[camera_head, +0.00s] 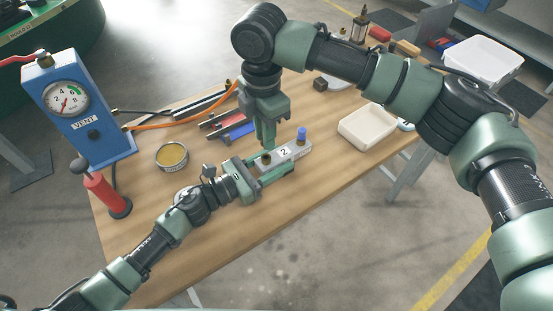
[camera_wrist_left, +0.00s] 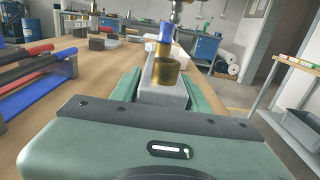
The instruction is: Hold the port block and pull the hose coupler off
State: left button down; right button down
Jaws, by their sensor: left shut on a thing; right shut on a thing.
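The port block (camera_head: 292,152) is pale grey, marked 2, and lies near the table's front edge. It also shows in the left wrist view (camera_wrist_left: 172,94). My left gripper (camera_head: 262,174) is shut around its near end from the lower left. A bare brass port (camera_wrist_left: 165,75) stands on the near end. Behind it is a second brass fitting with a blue top (camera_head: 301,133). My right gripper (camera_head: 266,146) points down above the near port, its fingers shut. The hose coupler in it is hidden by the fingers. The orange hose (camera_head: 190,121) runs up behind this gripper.
A blue vent box with a gauge (camera_head: 80,108) stands at the left. Rods and bars (camera_head: 232,130) lie behind the block. A cream tray (camera_head: 368,126) stands to the right.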

jog(key=shift+r, duration=0.7)
jog(key=shift+r, duration=0.1)
jog(key=shift+r, duration=3.45)
pick_arm(q)
jog(key=c, duration=0.6)
grip_release()
jog(key=shift+c, duration=0.2)
jog(key=v, duration=1.2)
